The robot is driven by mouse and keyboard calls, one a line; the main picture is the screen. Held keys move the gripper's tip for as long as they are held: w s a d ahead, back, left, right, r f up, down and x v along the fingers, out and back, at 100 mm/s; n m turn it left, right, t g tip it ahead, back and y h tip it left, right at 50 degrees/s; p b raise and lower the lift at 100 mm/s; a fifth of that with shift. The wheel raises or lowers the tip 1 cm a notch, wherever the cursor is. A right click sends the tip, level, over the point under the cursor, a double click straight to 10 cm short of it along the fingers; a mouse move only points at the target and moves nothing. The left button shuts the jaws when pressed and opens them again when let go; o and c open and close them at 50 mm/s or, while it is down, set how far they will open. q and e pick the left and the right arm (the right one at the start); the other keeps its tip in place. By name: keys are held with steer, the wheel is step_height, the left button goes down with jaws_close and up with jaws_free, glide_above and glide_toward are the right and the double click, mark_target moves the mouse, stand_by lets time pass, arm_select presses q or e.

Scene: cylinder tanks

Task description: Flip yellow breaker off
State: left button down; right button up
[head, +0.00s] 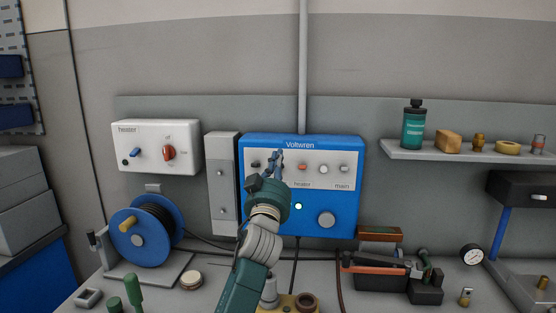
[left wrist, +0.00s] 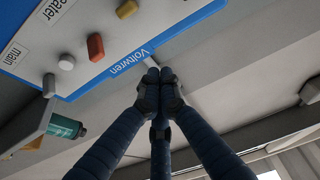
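The blue Voltwren panel (head: 325,146) hangs on the wall, with a row of small levers on its pale faceplate. A dark lever (head: 255,165), an orange-red lever (head: 302,167) and a pale lever (head: 344,168) show. My left gripper (head: 279,155) is in front of the faceplate, left of the orange-red lever. My right gripper is out of view.
A white heater box (head: 185,135) and a narrow grey box (head: 222,190) are left of the panel. A shelf (head: 460,155) with a teal bottle (head: 412,128) is at right. A cable reel (head: 140,240), a toolbox (head: 375,270) and small parts crowd the bench below.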

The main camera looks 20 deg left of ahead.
arm_select(q)
steer(key=s+d+f+b, duration=0.1)
steer(key=s+f+b, duration=0.1)
steer(key=s+f, duration=0.3)
steer(key=shift+s+f, duration=0.25)
steer(key=shift+f, duration=0.35)
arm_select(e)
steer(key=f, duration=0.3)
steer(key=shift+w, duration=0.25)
arm_select(q)
steer(key=shift+s, duration=0.1)
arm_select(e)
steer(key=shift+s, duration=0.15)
